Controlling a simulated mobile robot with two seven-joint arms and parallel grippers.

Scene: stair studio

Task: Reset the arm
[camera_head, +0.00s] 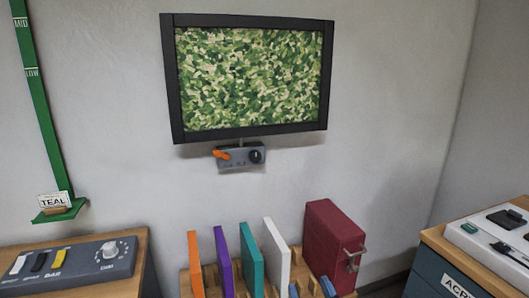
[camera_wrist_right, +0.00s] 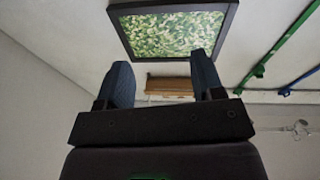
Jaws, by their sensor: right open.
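My right gripper (camera_wrist_right: 160,62) shows in the right wrist view. Its two dark blue fingers stand apart with nothing held between them. Beyond the fingertips is the framed camouflage-pattern panel (camera_wrist_right: 168,32), and a wooden piece (camera_wrist_right: 168,87) shows through the gap, apart from the fingers. I see neither gripper in the head view, and my left gripper is in no view.
The camouflage panel (camera_head: 250,80) hangs on the wall above a small grey control box (camera_head: 240,157). Below stand coloured upright boards (camera_head: 251,262) and a dark red box (camera_head: 331,240). A switch console (camera_head: 75,262) is left; a labelled cabinet (camera_head: 428,272) is right.

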